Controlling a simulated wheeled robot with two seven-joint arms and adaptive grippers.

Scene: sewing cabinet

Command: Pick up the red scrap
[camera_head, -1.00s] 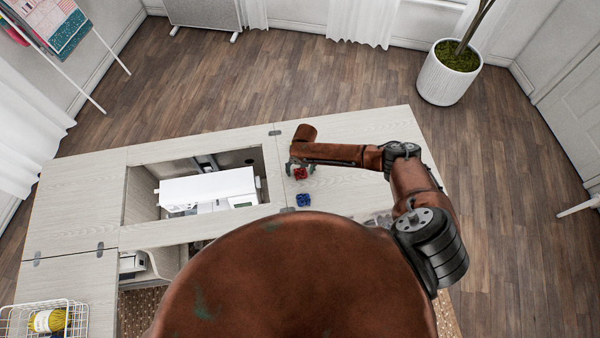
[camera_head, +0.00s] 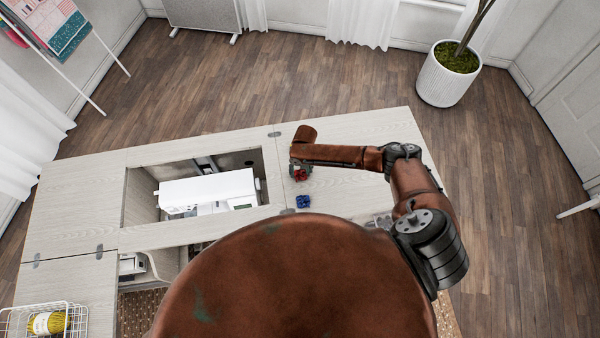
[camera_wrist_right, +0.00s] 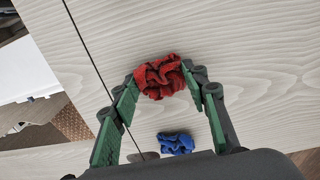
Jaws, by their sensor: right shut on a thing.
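The red scrap (camera_head: 301,175) is a crumpled piece of cloth at the sewing cabinet's pale wooden top, right of the machine opening. My right gripper (camera_head: 301,169) reaches down over it from above. In the right wrist view the red scrap (camera_wrist_right: 160,77) sits between the green-padded fingertips of my right gripper (camera_wrist_right: 159,80), which are shut on it. I cannot tell whether the scrap is clear of the surface. My left gripper is not in view.
A blue scrap (camera_head: 303,201) lies close by on the cabinet top (camera_head: 350,190), nearer to me. A white sewing machine (camera_head: 208,191) sits in the opening to the left. A wire basket (camera_head: 75,325) with yellow yarn stands at the lower left. The top beyond my right arm is clear.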

